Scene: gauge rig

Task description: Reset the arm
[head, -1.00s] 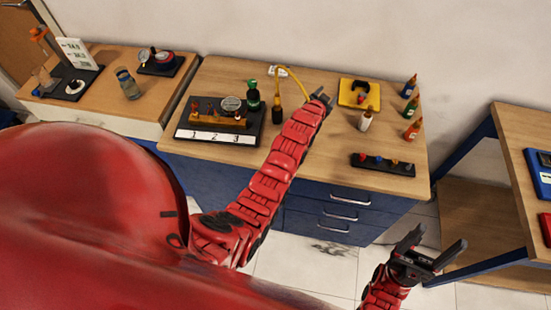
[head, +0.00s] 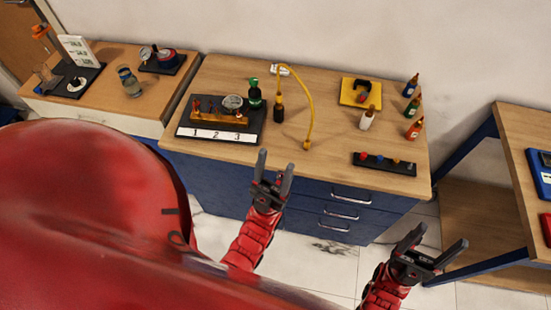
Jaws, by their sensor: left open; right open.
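My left gripper (head: 273,180) is open and empty, just in front of the middle bench's front edge, with its fingers pointing up toward the bench. My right gripper (head: 428,252) is open and empty over the floor, between the middle bench (head: 330,120) and the right-hand table. A yellow hose (head: 309,90) arches over the bench top from near a white block at the back to a small end piece (head: 307,145) near the front middle. A black base with a brass manifold and gauge (head: 233,103) sits at the bench's left, with a 1-2-3 label strip.
A green bottle (head: 255,92), a dark cylinder (head: 278,110), a yellow tray (head: 360,93) and several small bottles stand on the bench. A black strip (head: 384,163) lies near its front right edge. A side bench (head: 100,100) is left; another table (head: 515,125) is right.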

